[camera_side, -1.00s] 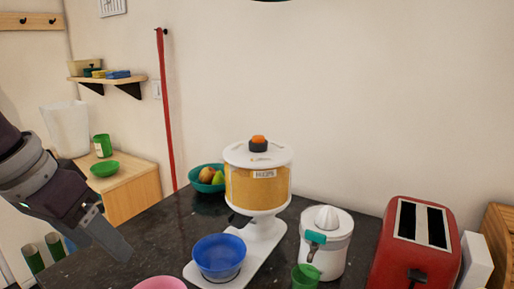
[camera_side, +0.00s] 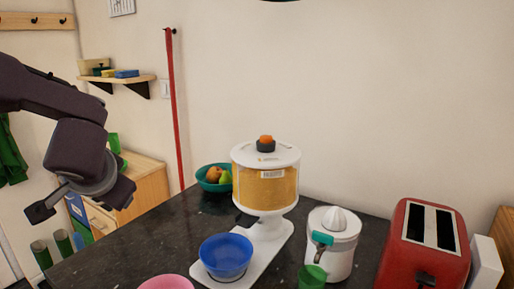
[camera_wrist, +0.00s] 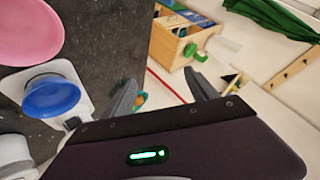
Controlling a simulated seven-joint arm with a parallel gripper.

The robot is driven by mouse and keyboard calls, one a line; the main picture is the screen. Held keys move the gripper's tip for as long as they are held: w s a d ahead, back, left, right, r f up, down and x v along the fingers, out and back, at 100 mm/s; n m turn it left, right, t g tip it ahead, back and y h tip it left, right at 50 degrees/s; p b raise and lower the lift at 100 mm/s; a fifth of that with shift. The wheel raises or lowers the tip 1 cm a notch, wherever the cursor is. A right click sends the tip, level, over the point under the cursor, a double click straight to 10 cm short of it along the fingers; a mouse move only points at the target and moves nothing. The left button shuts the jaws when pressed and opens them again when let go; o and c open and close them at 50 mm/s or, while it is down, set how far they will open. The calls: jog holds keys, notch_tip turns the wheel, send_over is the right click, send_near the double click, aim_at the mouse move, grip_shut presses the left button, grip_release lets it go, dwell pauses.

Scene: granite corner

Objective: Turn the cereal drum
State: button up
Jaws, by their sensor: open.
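The cereal drum (camera_side: 266,188), clear with tan cereal inside, a white lid and an orange-and-black knob, stands on its white dispenser base (camera_side: 266,240) on the counter. A blue bowl (camera_side: 226,256) sits on the base under the drum's front; it also shows in the wrist view (camera_wrist: 52,97). My gripper (camera_side: 52,205) is at the far left in the side view, well apart from the drum. In the wrist view my gripper (camera_wrist: 160,80) has its fingers spread with nothing between them. I cannot make out the drum in the wrist view.
A white juicer (camera_side: 332,240), a green cup (camera_side: 312,276) and a red toaster (camera_side: 424,245) stand right of the dispenser. A teal fruit bowl (camera_side: 206,184) is behind it, a pink bowl (camera_side: 163,283) in front. Dark counter left of the dispenser is clear.

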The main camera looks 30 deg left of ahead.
jog(key=w+d+t+y, duration=0.1)
jog(key=w+d+t, duration=0.2)
jog(key=w, duration=0.5)
jog(key=n+t+h, duration=0.2)
jog(key=t+h, duration=0.1)
jog(key=t, duration=0.5)
send_near(265, 147)
jog(key=x, duration=1)
jog(key=shift+w, duration=0.1)
grip_shut()
